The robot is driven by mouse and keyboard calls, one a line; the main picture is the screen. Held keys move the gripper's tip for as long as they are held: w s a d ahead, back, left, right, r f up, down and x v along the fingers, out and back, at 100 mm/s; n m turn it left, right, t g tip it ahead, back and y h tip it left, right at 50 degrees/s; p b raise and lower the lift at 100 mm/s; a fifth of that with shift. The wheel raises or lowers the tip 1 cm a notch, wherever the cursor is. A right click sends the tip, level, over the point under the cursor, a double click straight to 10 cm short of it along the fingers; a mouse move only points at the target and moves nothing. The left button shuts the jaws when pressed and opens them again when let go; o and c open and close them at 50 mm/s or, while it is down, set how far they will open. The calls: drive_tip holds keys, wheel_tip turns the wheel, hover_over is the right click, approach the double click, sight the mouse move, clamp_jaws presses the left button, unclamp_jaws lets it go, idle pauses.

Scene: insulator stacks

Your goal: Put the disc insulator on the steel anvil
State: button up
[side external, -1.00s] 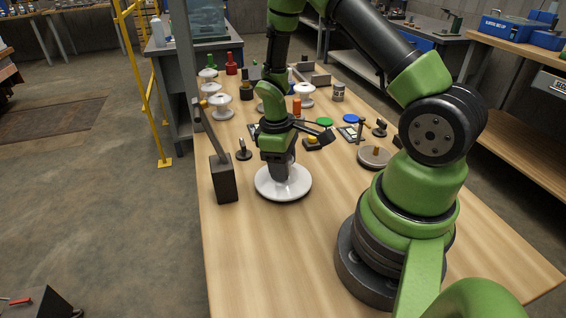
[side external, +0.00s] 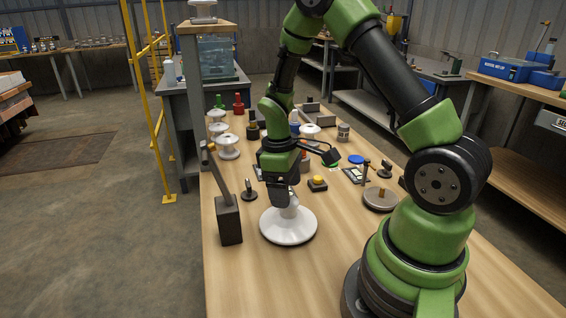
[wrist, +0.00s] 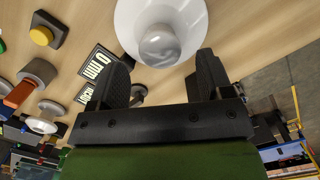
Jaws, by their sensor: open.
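The disc insulator (side external: 288,228), a wide white disc with a pale cap, rests on the wooden bench below my gripper (side external: 286,199). In the wrist view my gripper (wrist: 163,66) is open, with its two dark fingers apart. The disc insulator (wrist: 193,20) shows there just beyond the fingertips, its round grey cap facing the gap. The fingers do not hold it.
A yellow-button box (side external: 318,184) and a small dark stand (side external: 249,191) are behind the disc. White insulators (side external: 228,147) and bottles stand farther back. The front bench is clear.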

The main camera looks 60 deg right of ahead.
drive_tip(key=s+a+r+m+t, duration=0.1)
drive_tip(key=a+r+m+t, duration=0.15)
drive_tip(key=r, duration=0.65)
drive_tip(key=s+a+r+m+t, duration=0.15)
drive_tip(key=a+r, duration=0.25)
drive_tip(key=r, duration=0.5)
drive_tip(key=s+a+r+m+t+y, duration=0.2)
drive_tip(key=s+a+r+t, duration=0.2)
drive_tip(key=s, duration=0.4)
drive_tip(key=shift+s+a+r+t, duration=0.3)
drive_tip(key=shift+s+a, duration=0.05)
drive_tip(key=shift+a, duration=0.4)
